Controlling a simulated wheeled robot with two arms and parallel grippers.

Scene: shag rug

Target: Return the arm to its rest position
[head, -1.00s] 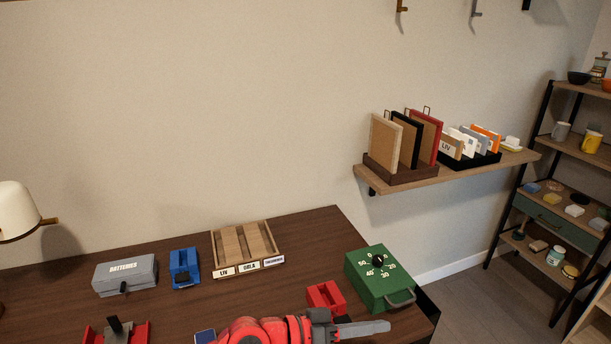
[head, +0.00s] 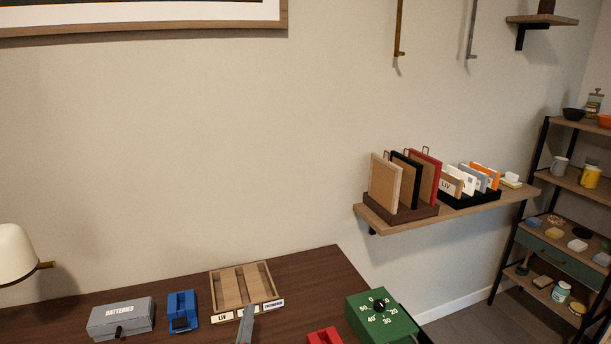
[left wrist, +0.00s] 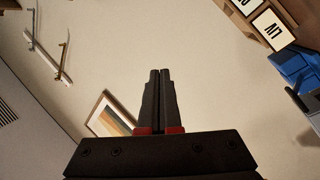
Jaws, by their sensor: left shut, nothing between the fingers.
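My left gripper (head: 246,325) shows at the bottom of the head view as grey fingers in front of the wooden tray with name labels (head: 214,290). In the left wrist view the two dark fingers (left wrist: 160,75) are pressed together with nothing between them. The rest of my left arm is below the head view's frame. My right gripper is in neither view.
The dark wooden desk (head: 310,268) bears a grey batteries box (head: 121,318), a blue device (head: 183,310), a red device (head: 325,336) and a green timer box (head: 382,318). A wall shelf (head: 450,212) holds frames and cards. A lamp (head: 15,256) stands at left.

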